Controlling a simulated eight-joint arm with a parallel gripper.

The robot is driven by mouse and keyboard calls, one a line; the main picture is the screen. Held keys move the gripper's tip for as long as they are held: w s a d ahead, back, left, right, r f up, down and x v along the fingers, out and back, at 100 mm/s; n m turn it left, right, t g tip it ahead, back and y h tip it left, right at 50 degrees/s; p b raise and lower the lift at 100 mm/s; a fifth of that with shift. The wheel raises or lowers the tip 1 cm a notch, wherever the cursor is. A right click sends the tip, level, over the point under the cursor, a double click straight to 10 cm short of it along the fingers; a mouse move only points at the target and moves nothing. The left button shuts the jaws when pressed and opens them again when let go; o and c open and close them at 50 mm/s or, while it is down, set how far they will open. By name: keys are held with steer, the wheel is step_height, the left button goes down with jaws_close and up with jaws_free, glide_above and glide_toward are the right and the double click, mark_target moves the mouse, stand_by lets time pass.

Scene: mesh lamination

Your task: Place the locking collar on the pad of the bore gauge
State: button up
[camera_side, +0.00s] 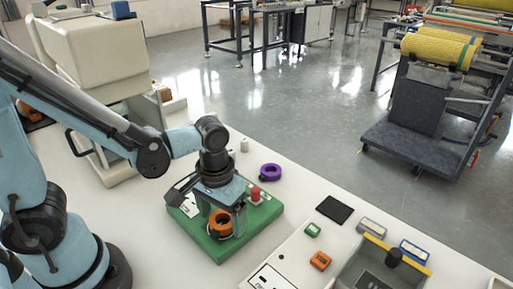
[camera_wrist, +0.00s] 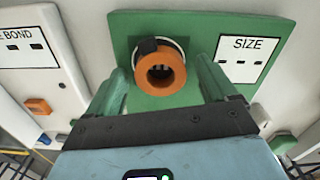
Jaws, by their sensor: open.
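The orange ring-shaped collar (camera_side: 220,224) has a dark block on its rim and lies on the green board (camera_side: 262,219). In the wrist view, the collar (camera_wrist: 177,72) sits over a pale circle on the green board (camera_wrist: 193,21), beside a white panel marked SIZE (camera_wrist: 243,58). I take this board for the bore gauge and the circle for its pad. My gripper (camera_side: 224,222) is low over the board. In the wrist view, my gripper (camera_wrist: 162,75) is open, with one finger on each side of the collar and visible gaps between. Much of the circle is hidden by the collar.
A purple ring (camera_side: 270,171) lies behind the board, near a red knob (camera_side: 255,194) on it. A panel with a green block (camera_side: 312,229) and an orange block (camera_side: 320,261) stands to the right, beside a grey tray (camera_side: 349,270). White tabletop is clear in front.

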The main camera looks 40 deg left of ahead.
step_height(320, 180, up, 12)
steer(key=w+a+f+m+t, duration=0.1)
steer(key=w+a+m+t, duration=0.1)
steer(key=a+t, duration=0.5)
steer(key=shift+w+a+f, duration=0.15)
steer(key=shift+a+f, duration=0.1)
steer(key=shift+a, duration=0.05)
stand_by(0.5)
